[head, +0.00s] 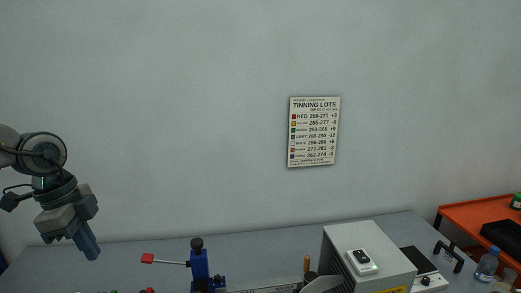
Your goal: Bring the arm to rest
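My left arm comes in from the left edge of the head view. Its gripper (88,246) hangs in front of the wall and over the far left of the grey bench (120,262), fingers pointing down. The fingers overlap from this angle, so their gap cannot be judged. No object shows at the fingertips. My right gripper is not in the view.
A blue stand (199,268) with a red-tipped lever (148,258) is right of the gripper. Further right are a grey box (365,252) with a white device (361,262), a bottle (487,265) and an orange shelf (470,219). A sign (314,132) hangs on the wall.

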